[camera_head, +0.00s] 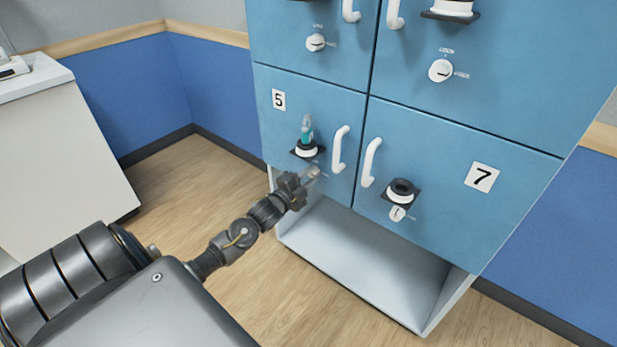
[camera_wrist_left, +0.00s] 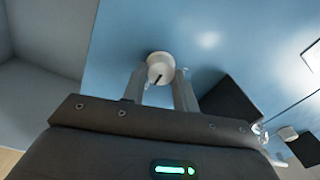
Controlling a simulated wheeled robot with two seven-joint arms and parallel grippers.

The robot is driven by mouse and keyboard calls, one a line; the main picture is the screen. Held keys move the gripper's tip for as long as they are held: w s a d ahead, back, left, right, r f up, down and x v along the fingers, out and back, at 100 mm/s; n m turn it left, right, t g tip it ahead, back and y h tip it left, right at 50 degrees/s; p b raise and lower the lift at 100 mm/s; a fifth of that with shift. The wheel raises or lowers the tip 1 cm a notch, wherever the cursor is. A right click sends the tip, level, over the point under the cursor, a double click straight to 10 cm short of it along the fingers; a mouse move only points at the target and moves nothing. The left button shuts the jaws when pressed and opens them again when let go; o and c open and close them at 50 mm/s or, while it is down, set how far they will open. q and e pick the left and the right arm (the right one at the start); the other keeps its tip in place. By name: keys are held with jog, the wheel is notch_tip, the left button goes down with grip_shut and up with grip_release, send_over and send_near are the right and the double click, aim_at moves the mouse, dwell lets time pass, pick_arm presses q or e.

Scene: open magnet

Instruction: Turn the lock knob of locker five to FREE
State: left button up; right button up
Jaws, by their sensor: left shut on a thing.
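Locker five (camera_head: 275,135) is the blue lower-left door with the number 5 plate. Its white round lock knob (camera_wrist_left: 160,65) shows in the left wrist view, with a dark pointer mark near its lower edge; the FREE lettering cannot be read. In the head view the knob is mostly hidden by my left gripper (camera_head: 312,174), which reaches the door just below the small black holder. In the left wrist view the two fingers of my left gripper (camera_wrist_left: 159,88) stand on either side of the knob and are shut on it. My right gripper is not in view.
A black holder (camera_head: 296,153) with a teal-capped bottle (camera_head: 307,130) sits right above the knob. White door handles (camera_head: 339,150) stick out to the right. Locker seven (camera_head: 440,190) has its own holder and knob. A pale open shelf (camera_head: 370,265) lies below the doors.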

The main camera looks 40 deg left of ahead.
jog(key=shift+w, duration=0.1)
pick_arm(q)
jog(key=o, duration=1)
jog(key=shift+c, duration=0.2)
jog(key=shift+s, duration=0.15)
jog(key=s, duration=1)
jog(key=shift+s+d+f+p, duration=0.1)
jog(key=shift+s+f+p, duration=0.15)
jog(key=shift+p, duration=0.05)
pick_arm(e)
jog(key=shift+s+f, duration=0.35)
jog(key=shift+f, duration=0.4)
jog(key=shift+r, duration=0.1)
